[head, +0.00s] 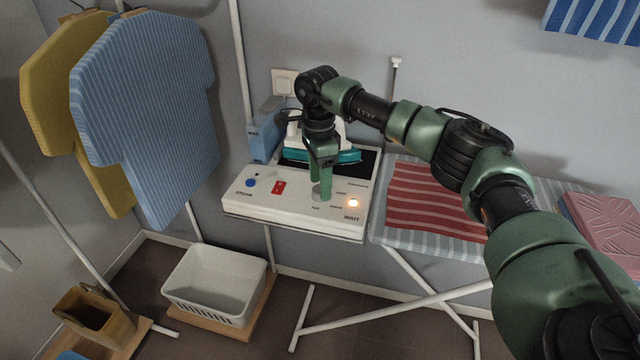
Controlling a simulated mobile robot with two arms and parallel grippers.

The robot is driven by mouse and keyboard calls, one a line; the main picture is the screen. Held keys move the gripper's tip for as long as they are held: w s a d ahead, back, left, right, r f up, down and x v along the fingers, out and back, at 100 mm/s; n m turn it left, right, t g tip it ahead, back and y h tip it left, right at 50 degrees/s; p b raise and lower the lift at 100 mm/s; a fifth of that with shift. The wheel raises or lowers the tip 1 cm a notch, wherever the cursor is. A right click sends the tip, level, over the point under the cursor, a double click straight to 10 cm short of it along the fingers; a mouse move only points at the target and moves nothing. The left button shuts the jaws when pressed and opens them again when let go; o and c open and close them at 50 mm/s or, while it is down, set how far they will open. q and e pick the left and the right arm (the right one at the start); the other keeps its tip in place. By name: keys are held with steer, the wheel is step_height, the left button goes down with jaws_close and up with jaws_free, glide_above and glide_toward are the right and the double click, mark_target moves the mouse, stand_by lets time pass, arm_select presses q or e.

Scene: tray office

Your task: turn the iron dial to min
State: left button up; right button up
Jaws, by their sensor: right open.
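The iron dial (317,193) is a small grey knob on top of the white iron station (295,212), with small labels around it that are too small to read. My right gripper (321,186) points down at the dial from above, its green fingers open and close to the knob. They partly hide it, and I cannot tell whether they touch it or where its pointer stands. The iron (345,155), white and teal, rests on the dark plate at the back of the station, partly behind my gripper. My left gripper is out of view.
A blue carton (265,138) stands at the back left. A striped ironing board (400,231) with red striped cloth (425,200) lies right, below my arm.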

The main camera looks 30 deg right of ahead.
steer(key=r, duration=0.3)
steer(key=r+b, duration=0.1)
steer(key=r, duration=0.2)
steer(key=shift+w+r, duration=0.2)
steer(key=shift+r, duration=0.2)
